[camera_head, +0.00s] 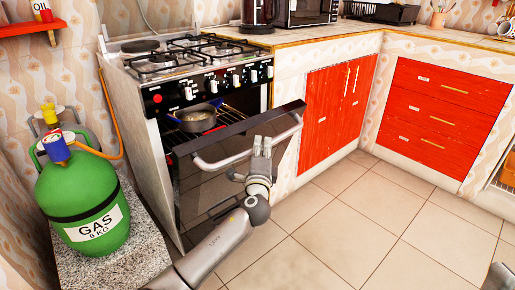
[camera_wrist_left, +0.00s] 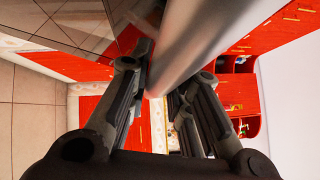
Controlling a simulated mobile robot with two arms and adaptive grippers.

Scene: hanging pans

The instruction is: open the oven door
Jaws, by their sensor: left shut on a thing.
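The oven (camera_head: 185,80) stands against the wall at left, with its hob on top. Its oven door (camera_head: 225,145) is partly open, tilted outward, and a pot (camera_head: 196,118) shows on the rack inside. A curved metal handle (camera_head: 225,162) runs along the door's top edge. My left gripper (camera_head: 262,146) is at the handle's right part and shut on it. In the left wrist view the handle (camera_wrist_left: 200,40) passes between the two fingers (camera_wrist_left: 160,95). The right gripper is not seen; only a dark piece, perhaps of my right arm, shows at the lower right corner.
A green gas bottle (camera_head: 82,195) stands on a stone ledge (camera_head: 125,250) left of the oven. Red cupboard doors (camera_head: 325,118) and red drawers (camera_head: 445,112) are to the right. The tiled floor (camera_head: 350,220) in front is clear.

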